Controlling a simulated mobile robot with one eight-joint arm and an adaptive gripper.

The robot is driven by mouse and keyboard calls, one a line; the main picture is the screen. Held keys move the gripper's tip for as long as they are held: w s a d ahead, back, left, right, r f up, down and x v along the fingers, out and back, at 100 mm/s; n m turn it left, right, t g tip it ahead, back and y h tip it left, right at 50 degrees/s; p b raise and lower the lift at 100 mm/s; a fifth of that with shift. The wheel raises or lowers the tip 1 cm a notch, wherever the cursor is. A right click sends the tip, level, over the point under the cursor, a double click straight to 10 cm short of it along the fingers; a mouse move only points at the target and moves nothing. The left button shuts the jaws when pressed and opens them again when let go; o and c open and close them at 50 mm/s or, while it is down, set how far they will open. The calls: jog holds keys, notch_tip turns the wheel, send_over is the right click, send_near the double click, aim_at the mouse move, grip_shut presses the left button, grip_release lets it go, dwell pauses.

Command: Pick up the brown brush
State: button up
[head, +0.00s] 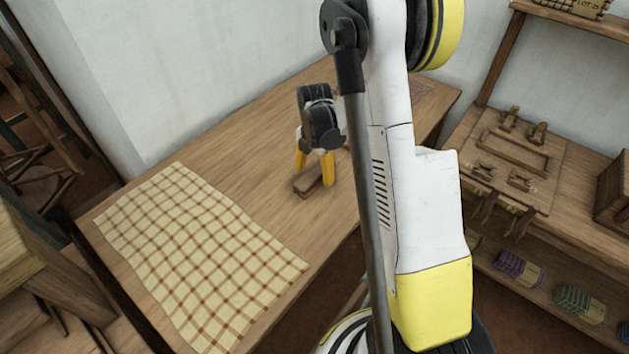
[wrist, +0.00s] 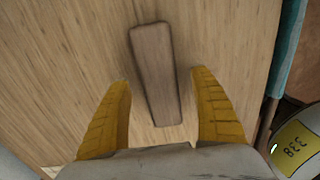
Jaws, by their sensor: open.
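The brown brush (head: 308,180) lies on the wooden table, near the table's middle. In the wrist view it shows as a long wooden block (wrist: 155,70), lying lengthwise ahead of me. My gripper (head: 314,178) is over the brush, its yellow fingers pointing down. In the wrist view my gripper (wrist: 160,78) is open, with one finger to the left and one to the right of the brush's near end. Gaps show on both sides, and nothing is held. Whether the fingertips touch the table cannot be told.
A checked yellow cloth (head: 200,255) covers the left part of the table (head: 240,140). A shelf unit (head: 580,170) with a wooden board and small goods stands at the right. A white wall (head: 170,60) rises behind the table.

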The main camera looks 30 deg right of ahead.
aim_at(318, 174)
jog(key=c, duration=1.3)
jog(key=shift+c, duration=0.2)
jog(key=shift+r, duration=0.1)
jog(key=shift+r+p, duration=0.4)
jog(key=shift+r, duration=0.2)
jog(key=r+p, duration=0.1)
jog(key=r, duration=0.1)
jog(key=s+r+p, duration=0.1)
jog(key=shift+d+r, duration=0.2)
jog(key=shift+r, duration=0.2)
jog(key=s+d+r+p, duration=0.3)
jog(key=s+r, duration=0.3)
jog(key=s, duration=0.4)
jog(key=shift+d, duration=0.25)
